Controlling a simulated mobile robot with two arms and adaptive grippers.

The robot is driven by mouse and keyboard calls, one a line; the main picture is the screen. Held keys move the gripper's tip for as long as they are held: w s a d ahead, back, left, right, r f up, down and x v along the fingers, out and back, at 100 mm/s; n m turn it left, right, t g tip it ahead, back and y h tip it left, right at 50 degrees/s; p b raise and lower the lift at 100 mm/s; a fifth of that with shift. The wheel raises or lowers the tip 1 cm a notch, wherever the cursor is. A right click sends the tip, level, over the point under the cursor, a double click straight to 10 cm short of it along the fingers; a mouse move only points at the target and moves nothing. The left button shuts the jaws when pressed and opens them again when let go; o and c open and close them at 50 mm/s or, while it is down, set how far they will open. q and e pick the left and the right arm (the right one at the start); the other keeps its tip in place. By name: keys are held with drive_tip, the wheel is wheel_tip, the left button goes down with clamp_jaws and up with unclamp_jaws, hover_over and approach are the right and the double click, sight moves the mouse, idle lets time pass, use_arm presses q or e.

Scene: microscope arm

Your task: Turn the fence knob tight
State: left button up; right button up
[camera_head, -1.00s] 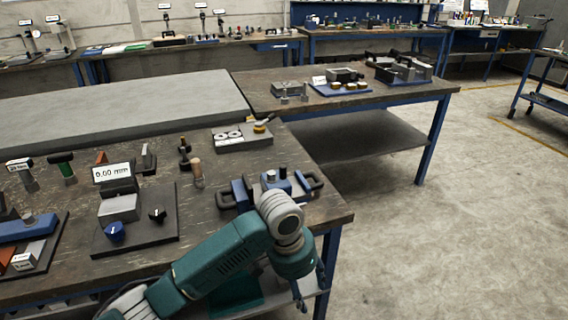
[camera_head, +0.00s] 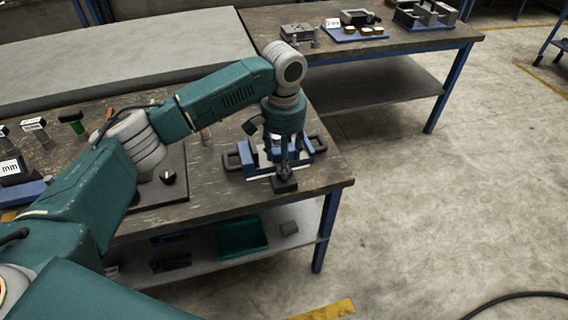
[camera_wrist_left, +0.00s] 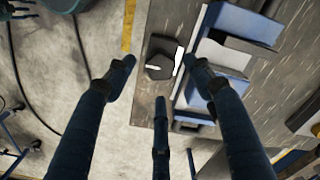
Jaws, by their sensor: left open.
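A black knob (camera_wrist_left: 158,66) with a white mark sits on a dark square base beside the blue fixture (camera_wrist_left: 243,22), near the table edge; I take it to be the fence knob. In the head view the dark base (camera_head: 285,186) shows below my fingers, which partly hide the knob. My left gripper (camera_wrist_left: 160,76) is open, its three fingers spread around the knob's place in the wrist view. I cannot tell whether any finger touches it. In the head view my left gripper (camera_head: 284,165) points down in front of the blue fixture (camera_head: 258,168). My right gripper is out of view.
Another black knob (camera_head: 168,177) is on a dark plate to the left, partly behind my arm. The fixture's black handle (camera_head: 232,160) sticks out at its left. A green bin (camera_head: 242,238) lies on the shelf below. The floor at right is open.

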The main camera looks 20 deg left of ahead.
use_arm(q)
drive_tip(key=shift+f, duration=1.8)
drive_tip(key=c, duration=1.2)
drive_tip(key=shift+o, duration=0.2)
drive_tip(key=shift+p, duration=0.3)
